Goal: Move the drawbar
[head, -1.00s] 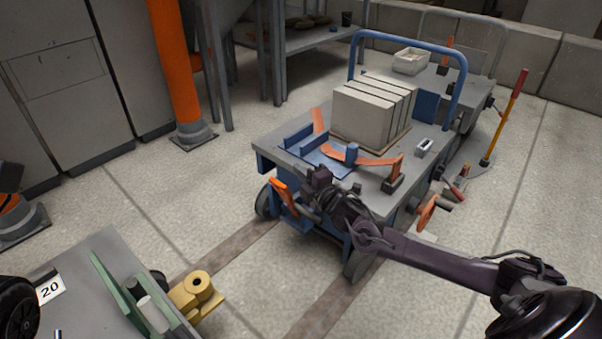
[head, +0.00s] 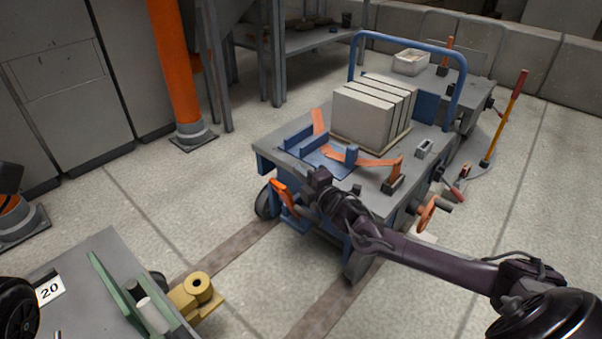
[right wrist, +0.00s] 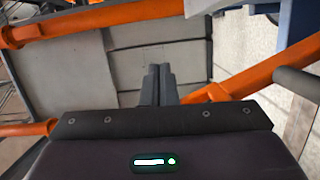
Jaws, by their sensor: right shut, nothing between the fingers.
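An orange bar (head: 282,196), which looks like the drawbar, stands tilted at the near end of the blue-framed cart (head: 268,158). Its lower part is partly hidden. My right gripper (head: 318,178) is close to the cart's near edge, just right of the bar. In the right wrist view its two dark fingers (right wrist: 158,84) are together and empty. Orange bars cross that view: one along the top (right wrist: 100,20) and one at the right (right wrist: 260,77). I cannot tell which belongs to the drawbar. My left gripper is not in view.
Grey blocks (head: 362,118) and an orange curved arm (head: 375,162) are on the cart top. An orange handwheel (head: 427,212) sticks out on its right side. A grey bench (head: 105,265) with a yellow fitting (head: 197,292) stands at lower left. Floor between is clear.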

